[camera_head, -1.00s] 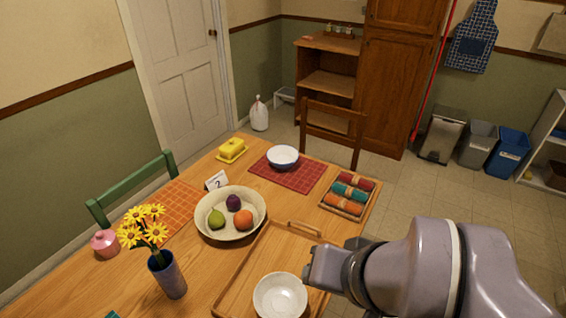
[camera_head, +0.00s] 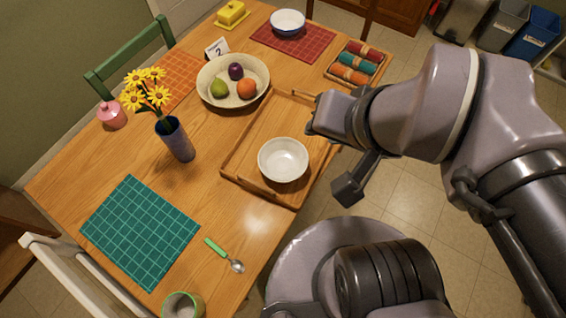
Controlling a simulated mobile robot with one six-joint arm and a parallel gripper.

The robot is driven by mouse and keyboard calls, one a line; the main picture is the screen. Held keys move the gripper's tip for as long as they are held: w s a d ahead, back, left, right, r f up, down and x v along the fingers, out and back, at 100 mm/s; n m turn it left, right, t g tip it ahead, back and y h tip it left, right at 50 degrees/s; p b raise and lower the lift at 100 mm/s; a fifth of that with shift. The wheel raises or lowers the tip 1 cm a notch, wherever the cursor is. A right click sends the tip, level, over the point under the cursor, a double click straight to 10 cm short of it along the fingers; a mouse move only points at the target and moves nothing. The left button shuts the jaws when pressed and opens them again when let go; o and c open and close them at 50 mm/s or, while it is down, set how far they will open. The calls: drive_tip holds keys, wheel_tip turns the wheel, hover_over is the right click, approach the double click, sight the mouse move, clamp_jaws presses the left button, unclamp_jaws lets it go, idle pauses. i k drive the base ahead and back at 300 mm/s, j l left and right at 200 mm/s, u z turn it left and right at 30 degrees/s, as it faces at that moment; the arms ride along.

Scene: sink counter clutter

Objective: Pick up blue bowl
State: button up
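A bowl with a white inside and a blue outside (camera_head: 288,21) sits upright on a red checked placemat (camera_head: 312,45) at the far end of the table. A plain white bowl (camera_head: 283,160) sits on a wooden tray (camera_head: 238,168), nearer to me. My gripper (camera_head: 318,117) is above the tray's right side, apart from both bowls. Its fingers are not clear from this angle, and I see nothing held in it.
A large cream bowl of fruit (camera_head: 212,96) stands left of the tray. A rack of rolled napkins (camera_head: 356,64) is right of the red mat. A flower vase (camera_head: 176,140), teal mat (camera_head: 140,230), spoon (camera_head: 225,255) and cup (camera_head: 183,305) are nearer. Chairs (camera_head: 130,60) flank the table.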

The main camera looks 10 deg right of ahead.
sight(288, 22)
drive_tip(key=i+l, duration=0.3)
drive_tip(key=i+l+u, duration=0.1)
drive_tip(key=i+l, duration=0.25)
drive_tip(key=l, duration=0.15)
drive_tip(key=i+l+u, duration=0.1)
drive_tip(key=i+l, duration=0.5)
drive_tip(key=l, duration=0.25)
drive_tip(key=i+l+u, duration=0.1)
drive_tip(key=i+l, duration=0.2)
drive_tip(key=l, duration=0.15)
drive_tip(key=i+l, duration=0.25)
drive_tip(key=l, duration=0.2)
drive_tip(key=u, duration=0.05)
